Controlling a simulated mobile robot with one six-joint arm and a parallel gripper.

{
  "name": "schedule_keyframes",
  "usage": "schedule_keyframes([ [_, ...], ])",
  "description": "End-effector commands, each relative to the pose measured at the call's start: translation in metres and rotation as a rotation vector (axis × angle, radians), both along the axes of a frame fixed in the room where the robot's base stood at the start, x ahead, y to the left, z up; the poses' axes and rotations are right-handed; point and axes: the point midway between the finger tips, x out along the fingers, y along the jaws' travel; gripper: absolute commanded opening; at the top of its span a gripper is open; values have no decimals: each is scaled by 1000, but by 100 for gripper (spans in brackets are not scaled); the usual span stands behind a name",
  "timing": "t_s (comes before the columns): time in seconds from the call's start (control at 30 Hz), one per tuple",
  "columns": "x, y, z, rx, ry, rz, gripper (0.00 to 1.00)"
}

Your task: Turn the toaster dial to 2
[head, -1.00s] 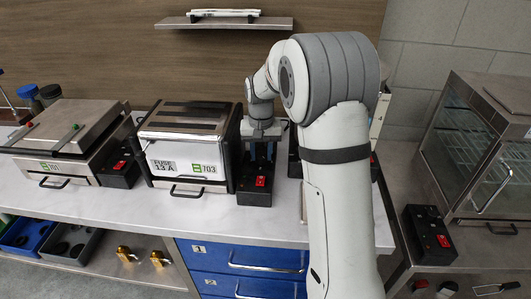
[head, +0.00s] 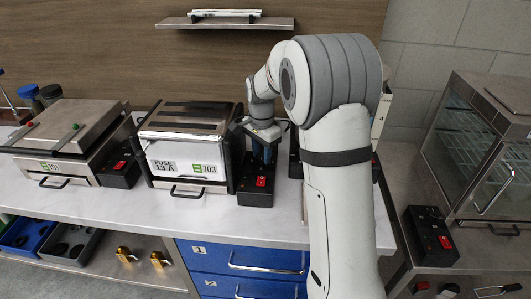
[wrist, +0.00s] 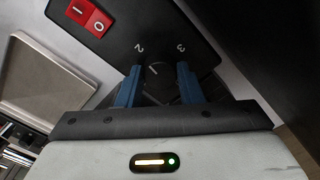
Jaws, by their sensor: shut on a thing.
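The toaster (head: 188,150) is white and steel with a dark slotted top and a label 703. Its black control box (head: 256,199) stands at its right side, with a red rocker switch (head: 261,182) that also shows in the wrist view (wrist: 89,18). My gripper (wrist: 156,84) points down over the box, its two blue fingers shut on the black dial (wrist: 154,72), one on each side. The dial's white mark lies between the printed 2 (wrist: 139,48) and 3 (wrist: 181,47), on the side of the 2. Part of the dial and other numbers are hidden.
Another appliance (head: 70,140) with its own control box (head: 120,168) stands to the left. A glass cabinet (head: 490,150) and another black switch box (head: 430,235) are at the right. A wall shelf (head: 225,23) hangs above. The white counter (head: 150,215) is clear in front of the toaster.

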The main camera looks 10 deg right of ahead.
Motion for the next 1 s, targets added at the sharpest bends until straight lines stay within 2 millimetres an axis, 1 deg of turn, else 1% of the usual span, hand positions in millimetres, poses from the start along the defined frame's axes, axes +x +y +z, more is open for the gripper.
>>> schedule_keyframes([
  [0.03,-4,-1,-4,-2,17,-18,10],
  [0.3,-4,-2,-4,-4,18,-76,10],
  [0.7,-4,-2,-4,-4,18,-82,10],
  [0.73,-4,-2,-4,-4,18,-82,34],
  [1.0,-3,-1,-3,-2,11,-82,56],
])
